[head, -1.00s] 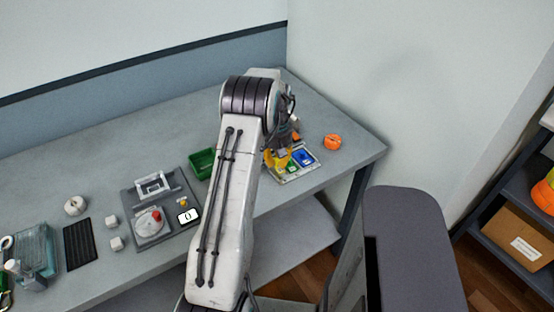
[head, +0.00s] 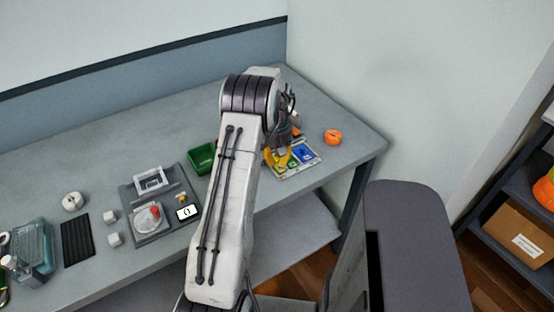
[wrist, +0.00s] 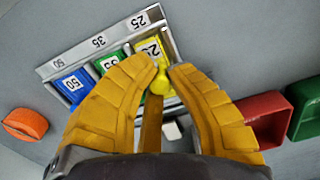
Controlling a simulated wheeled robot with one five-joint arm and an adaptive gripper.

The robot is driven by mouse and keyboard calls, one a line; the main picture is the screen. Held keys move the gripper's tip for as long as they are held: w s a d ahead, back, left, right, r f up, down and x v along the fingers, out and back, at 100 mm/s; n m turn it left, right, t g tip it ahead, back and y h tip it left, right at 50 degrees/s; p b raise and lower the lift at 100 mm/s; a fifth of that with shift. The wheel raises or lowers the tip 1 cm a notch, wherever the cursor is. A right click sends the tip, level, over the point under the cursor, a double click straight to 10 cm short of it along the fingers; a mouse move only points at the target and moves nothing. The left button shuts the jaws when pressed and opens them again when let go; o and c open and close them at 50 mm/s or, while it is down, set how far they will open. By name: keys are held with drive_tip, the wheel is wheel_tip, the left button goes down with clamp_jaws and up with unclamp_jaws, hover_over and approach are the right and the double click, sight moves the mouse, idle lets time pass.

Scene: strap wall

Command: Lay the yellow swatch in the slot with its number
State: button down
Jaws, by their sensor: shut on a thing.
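The yellow swatch (wrist: 151,50), marked 25, has a yellow round knob. My gripper (wrist: 163,73) is shut on that knob, with a fingertip on each side; it also shows beyond my arm in the head view (head: 281,157). The swatch is over or in the end slot of the grey slot tray (wrist: 167,18), beside the printed 25. I cannot tell whether it lies flat on the slot floor. The green swatch (wrist: 109,65) lies in the slot by 35 and the blue swatch (wrist: 71,88) in the slot by 50. My fingers hide part of the tray's near side.
Further left is a grey device (head: 150,230) with a display reading 0. The table's right edge is close.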

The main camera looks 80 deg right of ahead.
drive_tip(key=shift+f, duration=0.15)
idle(0.4)
drive_tip(key=c, duration=0.7)
unclamp_jaws()
drive_tip(key=shift+r+p, duration=1.95)
drive_tip(key=shift+r, duration=1.05)
